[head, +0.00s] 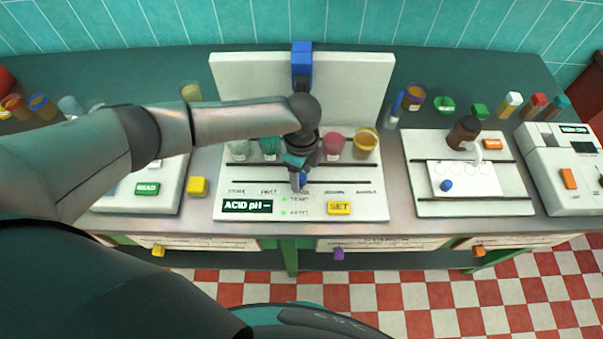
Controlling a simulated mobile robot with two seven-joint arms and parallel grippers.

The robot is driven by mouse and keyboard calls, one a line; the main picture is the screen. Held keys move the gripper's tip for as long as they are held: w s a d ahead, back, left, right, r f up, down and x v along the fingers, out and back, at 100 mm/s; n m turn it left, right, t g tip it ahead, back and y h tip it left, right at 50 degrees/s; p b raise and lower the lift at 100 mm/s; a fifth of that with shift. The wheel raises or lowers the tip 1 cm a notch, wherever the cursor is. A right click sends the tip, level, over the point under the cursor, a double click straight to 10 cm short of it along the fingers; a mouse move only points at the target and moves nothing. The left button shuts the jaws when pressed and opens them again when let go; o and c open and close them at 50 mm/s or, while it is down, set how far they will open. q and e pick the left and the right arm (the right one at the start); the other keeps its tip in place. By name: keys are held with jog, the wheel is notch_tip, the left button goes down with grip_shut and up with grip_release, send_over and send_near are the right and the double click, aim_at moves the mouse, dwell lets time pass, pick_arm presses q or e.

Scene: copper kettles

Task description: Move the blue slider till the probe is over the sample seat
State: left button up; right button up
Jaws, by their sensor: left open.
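The white ACID pH station (230,208) stands at the middle of the bench. A blue carriage (302,62) sits on its upright back panel, at the middle. A small blue part (303,179), likely the slider's knob, shows low on the station's front slot. My left gripper (298,184) is open and right at this blue part, pointing down; contact cannot be told. My arm hides the probe. Pale green (239,148), teal (270,147), pink (333,147) and yellow (367,143) cups stand in a row. The yellow cup is above the rightmost label, SAMPLE. My right gripper is out of view.
A yellow SET button (339,208) is at the station's front right. A yellow block (197,187) lies left of the station. To the right stand a white board (510,207) with a brown bottle (463,132) and a white machine (540,150). Bottles line the back.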

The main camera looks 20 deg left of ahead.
pick_arm(q)
jog(key=shift+f, duration=0.2)
grip_shut()
dwell(0.4)
dwell(1.0)
